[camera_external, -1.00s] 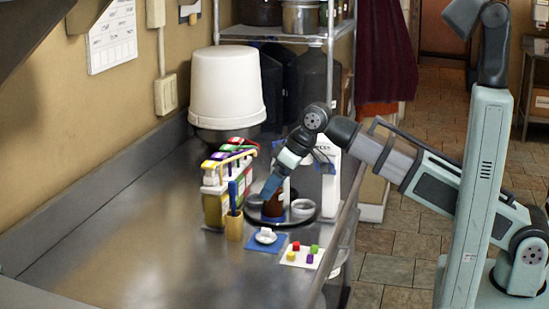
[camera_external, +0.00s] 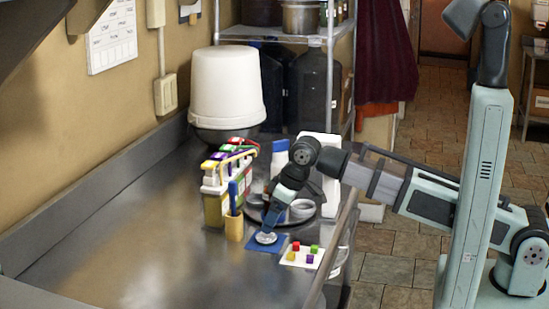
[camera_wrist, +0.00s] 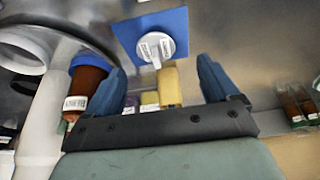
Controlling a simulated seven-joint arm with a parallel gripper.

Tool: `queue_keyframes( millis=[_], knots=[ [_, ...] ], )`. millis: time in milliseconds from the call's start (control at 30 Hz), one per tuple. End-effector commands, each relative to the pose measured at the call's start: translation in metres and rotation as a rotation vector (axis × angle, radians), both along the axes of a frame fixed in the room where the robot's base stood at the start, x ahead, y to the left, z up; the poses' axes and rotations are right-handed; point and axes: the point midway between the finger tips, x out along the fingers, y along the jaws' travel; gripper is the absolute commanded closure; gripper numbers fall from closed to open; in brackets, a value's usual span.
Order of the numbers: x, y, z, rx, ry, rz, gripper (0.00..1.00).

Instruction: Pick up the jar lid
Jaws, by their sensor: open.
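The jar lid (camera_external: 265,238) is a small white disc on a blue mat (camera_external: 254,245) near the middle of the counter. In the wrist view the lid (camera_wrist: 155,48) shows as a white round with small labelled white pieces on it, on the blue mat (camera_wrist: 180,22). My gripper (camera_external: 273,228) is low beside the lid in the external view, which partly hides the mat. In the wrist view my gripper's (camera_wrist: 163,75) blue fingers are apart, with nothing clasped. The lid lies beyond the fingertips, roughly centred between them. Contact with the lid cannot be made out.
A wooden cup (camera_external: 234,226) with a blue tool stands left of the mat. A white card (camera_external: 300,258) with several coloured cubes lies right. A brown jar (camera_wrist: 88,88) with a blue top is close to the left finger. The front-left counter (camera_external: 130,270) is clear.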

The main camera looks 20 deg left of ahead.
Motion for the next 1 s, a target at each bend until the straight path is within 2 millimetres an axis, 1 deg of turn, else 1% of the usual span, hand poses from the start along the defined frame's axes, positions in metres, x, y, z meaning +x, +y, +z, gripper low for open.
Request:
queue_keyframes(
  millis=[233, 333, 533, 733, 1000],
  knots=[
    [0.001, 0.003, -0.006, 0.000, 0.000, 0.000, 0.12],
    [0.002, 0.007, -0.011, -0.001, 0.000, 0.000, 0.12],
    [0.007, 0.020, -0.030, -0.002, 0.000, 0.000, 0.12],
    [0.007, 0.026, -0.047, -0.001, 0.000, 0.001, 0.12],
    [0.007, 0.027, -0.049, 0.001, 0.000, 0.001, 0.12]
  ],
)
